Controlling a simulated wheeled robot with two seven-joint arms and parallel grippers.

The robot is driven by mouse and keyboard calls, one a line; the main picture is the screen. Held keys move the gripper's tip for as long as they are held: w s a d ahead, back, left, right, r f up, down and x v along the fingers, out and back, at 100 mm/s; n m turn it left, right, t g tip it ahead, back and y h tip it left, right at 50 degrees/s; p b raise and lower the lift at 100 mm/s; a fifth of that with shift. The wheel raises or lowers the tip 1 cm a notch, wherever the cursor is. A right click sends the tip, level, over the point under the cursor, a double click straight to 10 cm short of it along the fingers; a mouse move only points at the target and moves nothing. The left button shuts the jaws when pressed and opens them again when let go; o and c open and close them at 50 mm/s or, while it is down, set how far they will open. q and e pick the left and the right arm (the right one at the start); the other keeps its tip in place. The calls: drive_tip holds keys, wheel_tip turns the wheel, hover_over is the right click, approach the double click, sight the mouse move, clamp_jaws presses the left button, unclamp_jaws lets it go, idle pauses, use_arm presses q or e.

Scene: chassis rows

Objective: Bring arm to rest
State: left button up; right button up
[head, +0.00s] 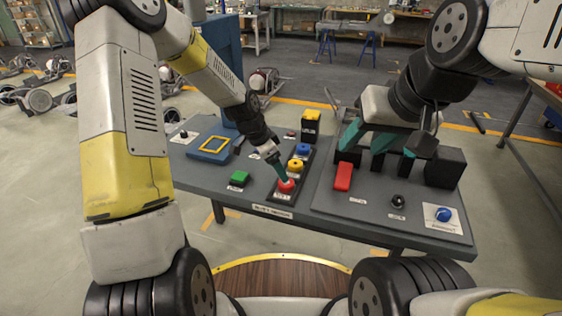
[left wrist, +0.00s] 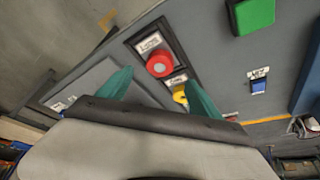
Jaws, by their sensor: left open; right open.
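My left gripper (head: 277,167) reaches down over the middle of the grey console (head: 330,232). Its teal fingers are open, with nothing between them, and the tips are close to a round red button (head: 286,186). In the left wrist view the red button (left wrist: 160,64) shows just past the two spread fingers (left wrist: 158,88); I cannot tell whether they touch it. My right gripper (head: 380,150) is open and empty over the right part of the console, above a red rocker (head: 343,177) and in front of black blocks. Its teal fingers partly hide the blocks.
Yellow (head: 295,166) and blue (head: 303,148) buttons line up behind the red one. A green button (head: 239,178) and a blue-framed panel (head: 212,148) lie left. A black knob (head: 398,201) and blue dial (head: 443,214) are front right.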

use_arm(q)
drive_tip(key=shift+s+a+r, duration=0.1)
drive_tip(key=shift+a+r, duration=0.05)
drive_tip(key=shift+r, duration=0.2)
drive_tip(key=s+a+r+n+t+y, duration=0.1)
drive_tip(key=s+a+r+n, duration=0.3)
drive_tip(key=r, duration=0.5)
drive_tip(key=s+a+r+n+t+y, duration=0.1)
drive_tip(key=s+a+r+n, duration=0.15)
drive_tip(key=s+r, duration=0.5)
drive_tip(key=s+a+r+n+t, duration=0.1)
drive_tip(key=s+a+r+n, duration=0.1)
drive_tip(key=s+r, duration=0.2)
drive_tip(key=s+a+r+n+t, duration=0.1)
drive_tip(key=s+a+r+n, duration=0.2)
drive_tip(key=s, duration=0.6)
drive_tip(key=shift+s+r, duration=0.35)
drive_tip(key=shift+r, duration=0.3)
drive_tip(key=shift+n, duration=0.25)
